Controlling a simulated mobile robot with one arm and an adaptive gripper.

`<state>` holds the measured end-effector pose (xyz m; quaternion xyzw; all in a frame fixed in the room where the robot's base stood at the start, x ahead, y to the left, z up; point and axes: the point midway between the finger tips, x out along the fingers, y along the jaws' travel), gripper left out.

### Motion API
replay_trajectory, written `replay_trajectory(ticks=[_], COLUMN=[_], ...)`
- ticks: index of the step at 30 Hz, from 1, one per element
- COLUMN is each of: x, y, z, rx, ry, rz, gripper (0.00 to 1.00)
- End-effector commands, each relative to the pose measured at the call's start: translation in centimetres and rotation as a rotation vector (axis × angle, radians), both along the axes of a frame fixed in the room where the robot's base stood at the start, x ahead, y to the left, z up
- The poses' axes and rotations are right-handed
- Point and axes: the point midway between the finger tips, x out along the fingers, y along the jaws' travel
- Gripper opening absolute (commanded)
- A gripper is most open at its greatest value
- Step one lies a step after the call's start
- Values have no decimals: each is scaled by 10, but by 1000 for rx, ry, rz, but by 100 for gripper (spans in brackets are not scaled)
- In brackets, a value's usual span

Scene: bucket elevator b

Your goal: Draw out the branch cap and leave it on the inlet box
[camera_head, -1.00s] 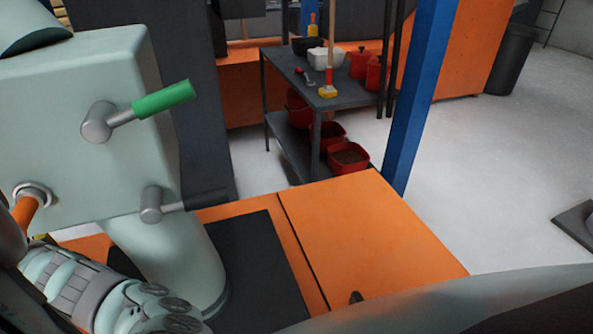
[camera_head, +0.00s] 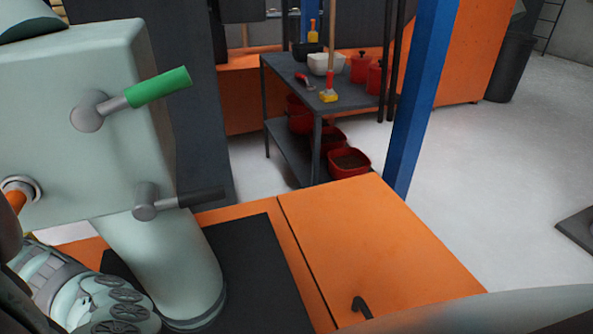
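A pale green housing (camera_head: 75,130) fills the left side on a thick round pipe (camera_head: 165,265). An orange rod-like part (camera_head: 16,200) shows in a grey ring on its face, cut by the left edge. I cannot tell whether this is the branch cap. An orange box with a flat top (camera_head: 375,245) stands in the lower middle; it may be the inlet box. Its top holds nothing but a small dark hook (camera_head: 361,306). A pale jointed part with dark discs, probably of my arm, is at the lower left. No gripper fingers can be made out.
A green-handled lever (camera_head: 158,88) and a black-handled lever (camera_head: 205,198) stick out from the housing. A dark plate (camera_head: 255,270) lies around the pipe. Behind are a grey shelf (camera_head: 300,75) with red tubs and a blue post (camera_head: 425,90). Floor at right is mostly clear.

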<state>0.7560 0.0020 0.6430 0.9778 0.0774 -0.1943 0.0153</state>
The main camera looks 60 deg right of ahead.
Motion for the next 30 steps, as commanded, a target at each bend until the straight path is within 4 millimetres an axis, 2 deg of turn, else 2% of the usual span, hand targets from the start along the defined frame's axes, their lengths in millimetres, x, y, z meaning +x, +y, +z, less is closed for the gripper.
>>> replay_trajectory(ticks=[2, 18, 30], x=[0, 0, 0], y=[0, 0, -1], z=[0, 0, 0], rx=[0, 0, 0], ry=[0, 0, 2], rz=[1, -1, -2], gripper=[55, 0, 0])
